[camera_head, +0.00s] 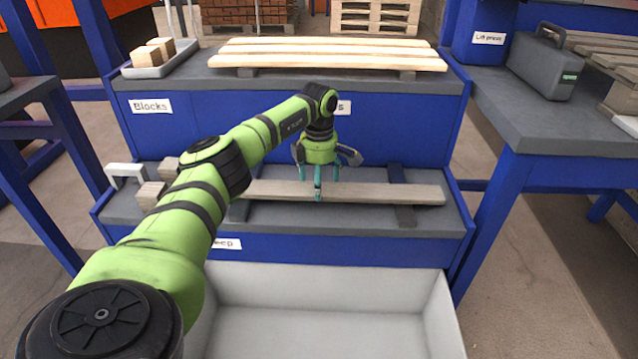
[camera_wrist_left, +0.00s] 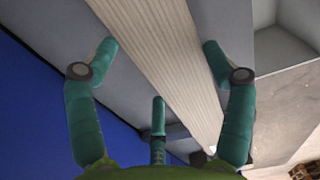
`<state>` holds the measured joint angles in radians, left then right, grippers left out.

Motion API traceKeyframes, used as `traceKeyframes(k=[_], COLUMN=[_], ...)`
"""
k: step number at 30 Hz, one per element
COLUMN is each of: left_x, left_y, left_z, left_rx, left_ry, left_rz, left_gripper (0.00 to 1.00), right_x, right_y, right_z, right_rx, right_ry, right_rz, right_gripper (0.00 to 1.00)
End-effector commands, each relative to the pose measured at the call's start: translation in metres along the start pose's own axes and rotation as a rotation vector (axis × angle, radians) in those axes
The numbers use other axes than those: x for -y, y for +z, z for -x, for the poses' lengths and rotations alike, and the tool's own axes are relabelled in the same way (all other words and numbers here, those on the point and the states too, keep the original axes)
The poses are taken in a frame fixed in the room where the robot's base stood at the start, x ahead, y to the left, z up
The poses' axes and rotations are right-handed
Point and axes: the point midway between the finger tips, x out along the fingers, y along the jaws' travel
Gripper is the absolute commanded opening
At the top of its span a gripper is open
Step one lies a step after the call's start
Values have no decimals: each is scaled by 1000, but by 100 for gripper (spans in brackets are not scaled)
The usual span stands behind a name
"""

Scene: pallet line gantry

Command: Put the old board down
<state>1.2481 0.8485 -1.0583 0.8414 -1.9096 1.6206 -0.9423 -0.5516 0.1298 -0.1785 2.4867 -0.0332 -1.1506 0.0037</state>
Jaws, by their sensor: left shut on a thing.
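The old board (camera_head: 385,193) is a long, greyish, weathered plank. It lies level along the lower grey shelf (camera_head: 440,217), across dark bearers (camera_head: 404,216). I cannot tell whether it rests on them or hangs just above. My left gripper (camera_head: 318,190) points down over the board near its middle and is shut on it, with teal fingers at its edges. In the left wrist view the board (camera_wrist_left: 160,50) runs between the fingers. My left arm hides the board's left end. My right gripper is not in view.
Pale new boards (camera_head: 330,53) lie on the upper shelf, beside a tray (camera_head: 150,70) of wooden blocks. More blocks (camera_head: 150,193) sit at the lower shelf's left. An empty-looking white bin (camera_head: 320,335) is in front. A grey case (camera_head: 543,65) stands on the right bench.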

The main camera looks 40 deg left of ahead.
Motion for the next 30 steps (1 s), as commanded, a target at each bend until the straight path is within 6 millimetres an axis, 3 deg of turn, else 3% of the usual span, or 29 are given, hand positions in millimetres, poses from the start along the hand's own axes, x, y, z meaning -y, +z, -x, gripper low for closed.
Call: traceKeyframes(k=[13,14,15,30], left_x=[0,0,0,0], left_y=[0,0,0,0], left_z=[-4,-5,-5,4], left_rx=[2,2,2,2], left_ry=[1,1,1,2], left_rz=[0,0,0,1], left_gripper=[39,90,100,100], right_x=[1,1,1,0], right_y=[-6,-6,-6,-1], right_z=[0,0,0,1], right_rx=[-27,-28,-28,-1], right_ry=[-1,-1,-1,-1], right_rz=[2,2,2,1], right_gripper=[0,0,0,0])
